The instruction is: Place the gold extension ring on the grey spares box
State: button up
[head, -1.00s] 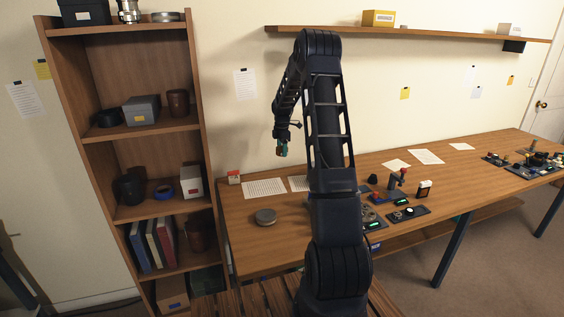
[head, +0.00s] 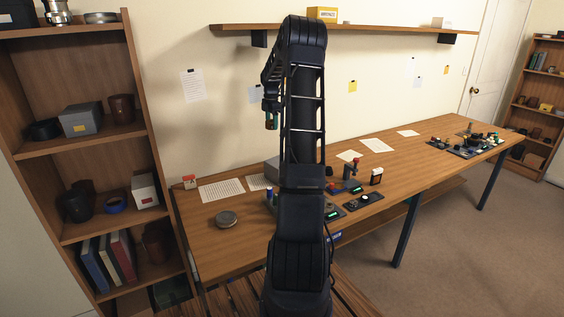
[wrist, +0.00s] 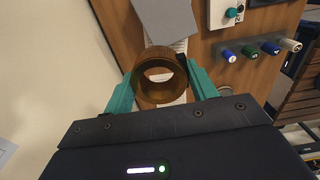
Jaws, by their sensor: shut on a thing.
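My gripper (head: 270,118) is raised above the back of the desk in the head view. In the wrist view its teal fingers (wrist: 160,88) are shut on the gold extension ring (wrist: 146,92), a brownish-gold hollow band. A plain grey box (head: 272,169) stands at the back of the desk, partly hidden by my arm. A flat grey surface (wrist: 165,18), probably its top, lies below and beyond the ring in the wrist view. Another grey box (head: 80,119) with a yellow label sits on the left shelf. I cannot tell which is the spares box.
Control panels (head: 362,202) and a red-topped stand (head: 354,172) are right of my arm. A wall shelf (head: 390,31) runs above.

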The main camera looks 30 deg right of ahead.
jog(key=s+d+r, duration=0.2)
jog(key=d, duration=0.3)
notch_tip(320, 180, down, 20)
jog(key=shift+a+r, duration=0.15)
dwell(0.4)
jog(key=o, duration=1)
jog(key=shift+o, duration=0.2)
